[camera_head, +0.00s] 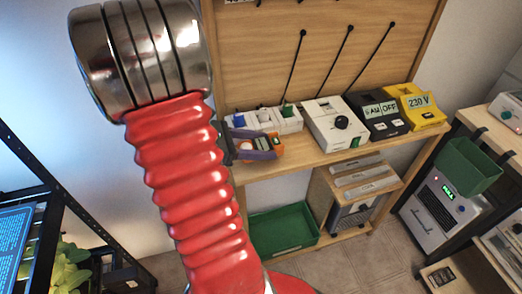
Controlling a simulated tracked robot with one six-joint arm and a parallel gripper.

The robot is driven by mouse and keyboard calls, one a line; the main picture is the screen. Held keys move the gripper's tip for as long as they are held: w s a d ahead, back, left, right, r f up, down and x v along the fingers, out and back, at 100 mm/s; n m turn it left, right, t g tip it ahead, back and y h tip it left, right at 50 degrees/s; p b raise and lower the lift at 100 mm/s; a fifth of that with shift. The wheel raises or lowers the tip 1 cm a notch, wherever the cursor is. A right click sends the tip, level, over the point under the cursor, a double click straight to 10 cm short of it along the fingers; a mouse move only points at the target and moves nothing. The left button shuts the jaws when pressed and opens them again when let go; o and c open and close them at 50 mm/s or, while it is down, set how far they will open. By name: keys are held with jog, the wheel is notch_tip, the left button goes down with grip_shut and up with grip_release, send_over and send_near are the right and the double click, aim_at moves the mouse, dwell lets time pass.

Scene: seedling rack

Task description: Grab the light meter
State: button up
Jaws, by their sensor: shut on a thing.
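A small orange and grey device (277,146), which looks like the light meter, is at the front left of the wooden bench. My gripper (262,146), dark with purple fingers, reaches out from behind my red ribbed arm and is shut on it. The fingers cover much of the device, so its face cannot be read. My arm hides the bench's left end and part of the gripper. I cannot tell whether the device touches the bench top.
Just behind stand small white units (288,119). To the right are a white box with a black dial (334,122), a black timer (377,115) and a yellow 230 V box (416,105). A green tray (284,231) is below. A dark rack (45,215) stands at left.

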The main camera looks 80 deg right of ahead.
aim_at(261, 144)
notch_tip(261, 144, up, 8)
jog(key=shift+f, duration=0.25)
